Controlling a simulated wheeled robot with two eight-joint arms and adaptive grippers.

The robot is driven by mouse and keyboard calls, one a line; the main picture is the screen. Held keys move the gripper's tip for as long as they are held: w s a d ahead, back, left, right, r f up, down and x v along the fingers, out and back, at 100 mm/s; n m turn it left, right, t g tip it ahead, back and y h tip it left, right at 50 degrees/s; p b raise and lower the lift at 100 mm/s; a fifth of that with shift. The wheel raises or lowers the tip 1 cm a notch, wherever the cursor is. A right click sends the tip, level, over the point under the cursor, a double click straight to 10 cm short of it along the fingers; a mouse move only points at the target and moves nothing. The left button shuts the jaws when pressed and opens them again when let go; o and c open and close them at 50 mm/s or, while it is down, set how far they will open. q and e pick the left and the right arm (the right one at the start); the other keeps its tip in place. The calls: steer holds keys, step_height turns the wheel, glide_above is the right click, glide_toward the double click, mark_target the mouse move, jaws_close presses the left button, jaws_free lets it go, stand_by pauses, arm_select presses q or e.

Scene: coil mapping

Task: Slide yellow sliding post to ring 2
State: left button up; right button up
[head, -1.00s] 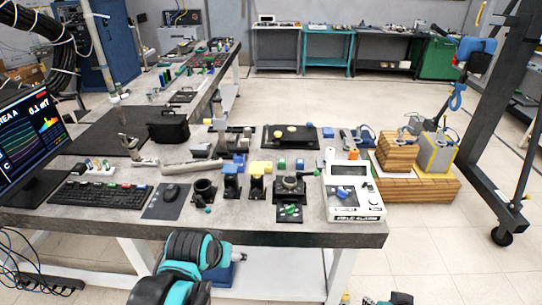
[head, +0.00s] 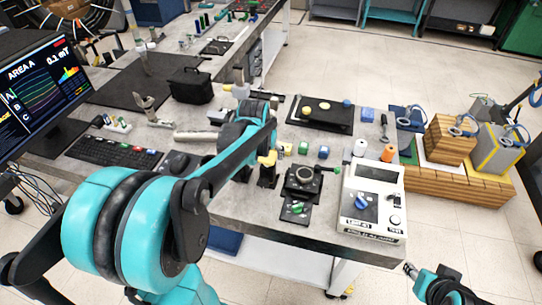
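A yellow block on a dark stand, which looks like the yellow sliding post (head: 268,159), shows in the head view just right of my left forearm. My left arm reaches across the table's middle. Its wrist end is above and behind the post, and its fingers cannot be made out. Whether they touch anything is hidden. No ring numbers are legible, so I cannot tell which is ring 2. My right gripper (head: 410,269) is only partly visible at the lower right, off the table's front edge.
A dark round fixture (head: 304,180) stands right of the post. A white meter box (head: 372,199) is near the front right edge. A black board (head: 319,114) with yellow and blue discs lies behind. Wooden blocks (head: 450,146) stand at right; a monitor (head: 40,88) is at left.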

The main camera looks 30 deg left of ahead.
mark_target(268, 156)
arm_select(q)
steer(key=b+x, duration=0.1)
steer(key=x, duration=0.3)
steer(key=shift+w+f, duration=0.15)
steer(key=shift+f, duration=0.05)
jaws_close()
step_height(268, 156, up, 2)
steer(key=shift+r+p, duration=0.15)
steer(key=shift+p, duration=0.75)
jaws_free()
